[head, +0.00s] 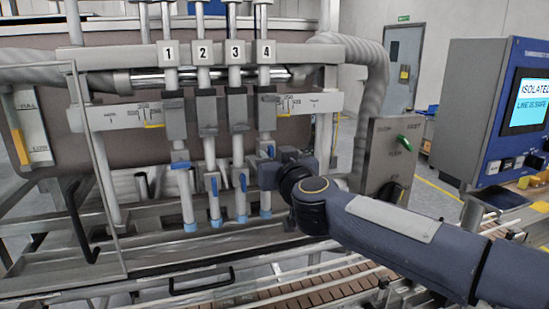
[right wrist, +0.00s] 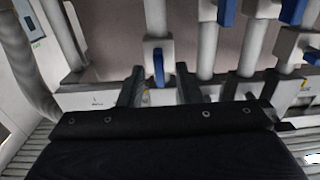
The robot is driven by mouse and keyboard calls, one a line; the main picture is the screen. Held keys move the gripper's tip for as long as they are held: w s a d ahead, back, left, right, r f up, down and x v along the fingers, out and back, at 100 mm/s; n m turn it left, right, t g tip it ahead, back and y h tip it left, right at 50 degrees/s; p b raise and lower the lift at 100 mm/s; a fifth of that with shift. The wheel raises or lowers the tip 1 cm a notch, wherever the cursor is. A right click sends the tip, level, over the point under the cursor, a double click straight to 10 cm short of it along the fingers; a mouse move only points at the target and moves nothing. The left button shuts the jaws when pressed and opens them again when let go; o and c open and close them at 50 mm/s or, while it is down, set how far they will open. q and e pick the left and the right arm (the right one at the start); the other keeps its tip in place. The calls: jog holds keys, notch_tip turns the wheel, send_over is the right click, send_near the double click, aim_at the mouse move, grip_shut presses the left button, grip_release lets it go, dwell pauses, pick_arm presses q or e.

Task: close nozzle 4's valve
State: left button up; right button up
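Nozzle 4 (head: 265,198) is the rightmost tube, under the plate marked 4. Its blue valve lever (right wrist: 158,67) looks in line with the tube in the right wrist view; in the head view only a bit of the lever (head: 271,151) shows above my gripper. My right gripper (head: 268,174) is at this valve. In the right wrist view its two dark fingers (right wrist: 157,84) are apart, one on each side of the lever, with gaps showing. I cannot tell how deep the lever sits between them. My left gripper is not in view.
The levers of nozzle 2 (head: 214,186) and nozzle 3 (head: 242,183) point along their tubes, close left of my gripper. A grey switch box (head: 388,155) stands to the right, and a blue control panel (head: 500,115) reads "ISOLATED".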

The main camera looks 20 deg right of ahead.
grip_shut()
jog(key=shift+m, duration=0.4)
jog(key=m, duration=0.3)
jog(key=shift+d+p, duration=0.1)
jog(key=shift+p, duration=0.25)
jog(key=m, duration=0.3)
jog(key=shift+m, duration=0.3)
jog(key=m, duration=0.3)
jog(key=m+b, duration=0.1)
jog(key=m, duration=0.3)
jog(key=m+b, duration=0.1)
jog(key=m, duration=0.2)
jog(key=shift+d+f, duration=0.1)
jog(key=shift+f, duration=0.15)
jog(key=shift+m, duration=0.4)
